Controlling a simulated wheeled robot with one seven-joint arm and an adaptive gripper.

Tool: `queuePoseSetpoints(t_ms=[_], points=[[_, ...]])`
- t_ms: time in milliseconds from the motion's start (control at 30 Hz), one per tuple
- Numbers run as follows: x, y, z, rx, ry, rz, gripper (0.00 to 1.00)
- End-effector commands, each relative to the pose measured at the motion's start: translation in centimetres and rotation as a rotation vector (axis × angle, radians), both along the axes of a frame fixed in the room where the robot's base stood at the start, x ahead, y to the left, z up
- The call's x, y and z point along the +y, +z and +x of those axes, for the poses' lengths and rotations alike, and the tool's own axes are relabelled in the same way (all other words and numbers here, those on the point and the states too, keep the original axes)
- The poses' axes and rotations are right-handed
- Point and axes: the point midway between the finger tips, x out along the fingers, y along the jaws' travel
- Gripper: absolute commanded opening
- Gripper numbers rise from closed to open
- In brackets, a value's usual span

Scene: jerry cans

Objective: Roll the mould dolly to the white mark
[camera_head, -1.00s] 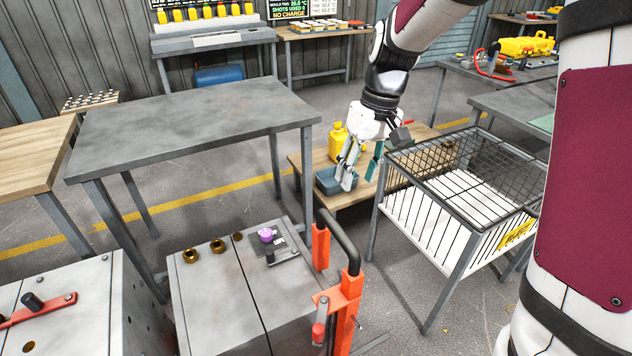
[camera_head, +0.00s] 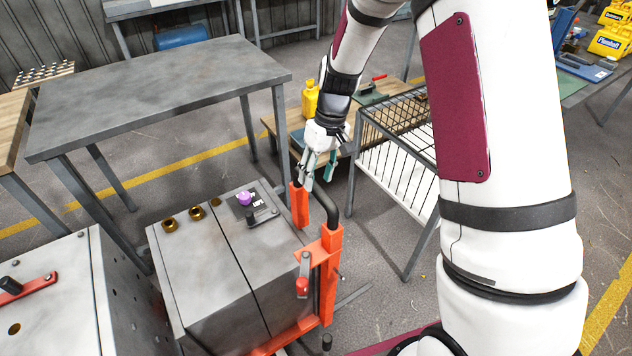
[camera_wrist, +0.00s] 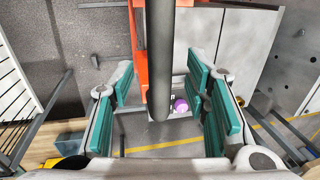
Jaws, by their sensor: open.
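The mould dolly has an orange frame (camera_head: 331,270) with a black bent handle (camera_head: 325,203), and carries a grey two-part steel mould (camera_head: 225,255). A red-handled lever (camera_head: 303,285) is on its frame. My gripper (camera_head: 318,178) is open just above the handle. In the wrist view the black handle bar (camera_wrist: 161,55) runs between the spread teal finger pads of my gripper (camera_wrist: 160,88), apparently with gaps on both sides. An orange post (camera_wrist: 138,40) is beside the bar. I cannot make out the white mark in any view.
A wire-topped cage cart (camera_head: 397,170) stands right of the dolly. A steel table (camera_head: 160,90) stands behind it, and a perforated metal box (camera_head: 60,300) is at left. A low wooden bench (camera_head: 283,130) holds a yellow can (camera_head: 310,98). Floor between dolly and cart looks mostly clear.

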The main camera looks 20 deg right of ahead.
Motion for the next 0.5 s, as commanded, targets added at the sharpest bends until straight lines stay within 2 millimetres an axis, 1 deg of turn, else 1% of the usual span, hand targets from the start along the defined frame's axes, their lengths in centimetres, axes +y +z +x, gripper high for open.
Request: queuePoseSetpoints(t_ms=[33,100,200,300,500], points=[[0.2,-0.8,-0.1,0.002,0.0,0.0,0.43],[0.3,-1.5,-0.1,0.003,0.002,0.0,0.43],[0.5,-2.2,-0.1,0.001,0.002,0.0,0.43],[0.5,-2.6,-0.2,0.0,0.002,0.0,0.43],[0.5,-2.7,-0.1,-0.001,0.001,0.0,0.43]])
